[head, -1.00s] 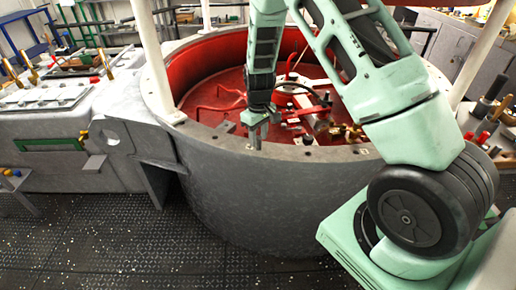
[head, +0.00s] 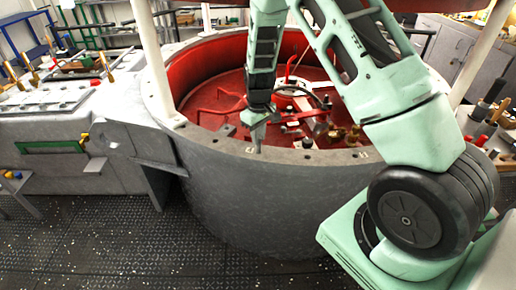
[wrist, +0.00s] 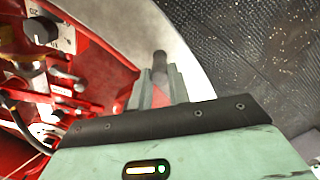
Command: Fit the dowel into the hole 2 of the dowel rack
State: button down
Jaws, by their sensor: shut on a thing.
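My gripper (head: 257,140) points down over the near rim of the big grey ring in the head view. In the wrist view my gripper (wrist: 159,92) is shut on a dark cylinder, the dowel (wrist: 160,64), whose end sticks out past the fingertips. The dowel's end lies against the pale rim in that picture; whether it touches the rim or stands above it I cannot tell. Dark holes show along the rim in the head view. I cannot make out a separate dowel rack or read which hole is 2.
The grey ring (head: 230,185) has a red interior with pipes and fittings (head: 310,110) behind my gripper. White posts (head: 152,60) rise from its rim. A grey bench with tools (head: 60,100) stands at left. The dark textured floor (head: 90,245) is clear in front.

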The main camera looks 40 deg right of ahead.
jog(key=shift+r+p, duration=1.3)
jog(key=shift+r, duration=0.65)
